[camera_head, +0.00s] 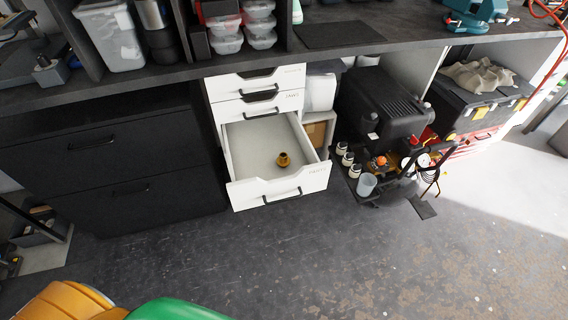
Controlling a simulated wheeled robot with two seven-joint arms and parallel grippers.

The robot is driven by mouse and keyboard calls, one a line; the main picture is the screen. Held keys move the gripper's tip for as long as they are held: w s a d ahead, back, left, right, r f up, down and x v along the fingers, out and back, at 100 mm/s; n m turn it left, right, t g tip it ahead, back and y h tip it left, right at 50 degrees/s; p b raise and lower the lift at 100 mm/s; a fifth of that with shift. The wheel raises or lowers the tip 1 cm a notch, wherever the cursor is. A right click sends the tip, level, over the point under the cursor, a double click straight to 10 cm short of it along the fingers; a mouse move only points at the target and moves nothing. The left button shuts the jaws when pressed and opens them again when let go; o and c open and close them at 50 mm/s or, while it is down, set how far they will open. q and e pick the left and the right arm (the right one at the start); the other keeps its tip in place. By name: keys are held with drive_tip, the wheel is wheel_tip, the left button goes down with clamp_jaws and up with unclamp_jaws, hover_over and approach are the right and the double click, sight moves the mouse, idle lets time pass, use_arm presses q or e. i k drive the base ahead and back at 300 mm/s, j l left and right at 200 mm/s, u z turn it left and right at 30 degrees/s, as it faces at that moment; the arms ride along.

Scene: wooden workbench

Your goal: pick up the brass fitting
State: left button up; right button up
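The brass fitting (283,160) is a small golden piece with a wider base. It stands on the bottom of an open white drawer (243,195), near the drawer's middle right. The drawer is pulled out below two shut white drawers, and nothing else shows inside it. Neither of my grippers is in the head view.
Dark cabinets (120,160) stand left of the drawer. A black compressor (382,105) with bottles and a gauge stands close on its right. The workbench top (420,25) is above. Orange and green shapes (185,310) show at the bottom edge.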

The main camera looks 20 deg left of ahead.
sight(283, 161)
drive_tip(key=i+l+u, duration=0.1)
drive_tip(key=i+u, duration=0.2)
drive_tip(key=i, duration=0.2)
drive_tip(key=i+l+u, duration=0.3)
drive_tip(key=i, duration=0.2)
